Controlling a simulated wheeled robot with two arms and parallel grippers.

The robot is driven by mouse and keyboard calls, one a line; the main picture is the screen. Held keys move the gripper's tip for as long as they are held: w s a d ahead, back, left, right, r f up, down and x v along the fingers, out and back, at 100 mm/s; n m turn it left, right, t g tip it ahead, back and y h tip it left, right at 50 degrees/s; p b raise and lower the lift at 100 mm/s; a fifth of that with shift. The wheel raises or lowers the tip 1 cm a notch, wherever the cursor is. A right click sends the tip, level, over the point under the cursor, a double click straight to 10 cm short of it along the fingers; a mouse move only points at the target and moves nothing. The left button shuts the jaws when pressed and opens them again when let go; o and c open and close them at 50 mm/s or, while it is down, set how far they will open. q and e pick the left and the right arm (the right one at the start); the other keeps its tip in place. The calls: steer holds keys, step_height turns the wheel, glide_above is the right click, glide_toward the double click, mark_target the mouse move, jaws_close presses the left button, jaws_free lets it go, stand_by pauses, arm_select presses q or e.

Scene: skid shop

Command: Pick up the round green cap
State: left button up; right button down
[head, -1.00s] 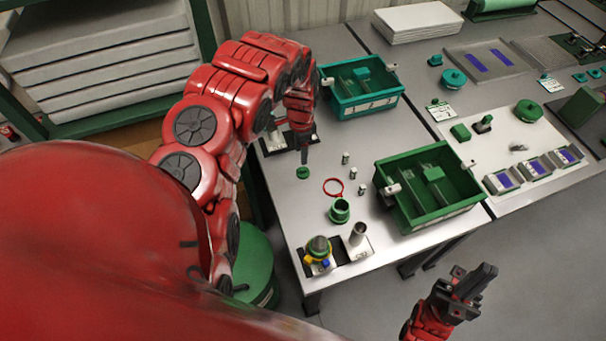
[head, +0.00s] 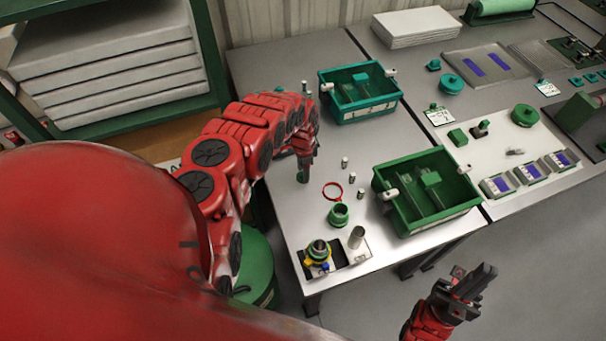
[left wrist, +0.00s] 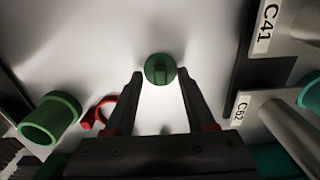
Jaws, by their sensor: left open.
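The round green cap (left wrist: 160,69) lies on the pale table top. In the left wrist view it is just beyond and between the two open fingertips of my left gripper (left wrist: 159,80). In the head view the cap (head: 302,178) is a small green spot right below my left gripper (head: 304,167), which points down over it and hides part of it. I cannot tell whether the fingers touch the cap. My right gripper (head: 476,285) hangs over the floor at lower right, away from the table; its jaw gap is unclear.
A red ring (head: 333,191), a green hollow collar (head: 339,215) and small metal cylinders (head: 352,179) stand near the cap. A fixture block (head: 352,262) sits at the front edge. A teal bin (head: 360,112) and a green bin (head: 424,222) stand to the right.

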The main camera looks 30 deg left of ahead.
arm_select(q)
steer(key=shift+c, duration=0.3)
jaws_close()
steer(key=shift+r, duration=0.1)
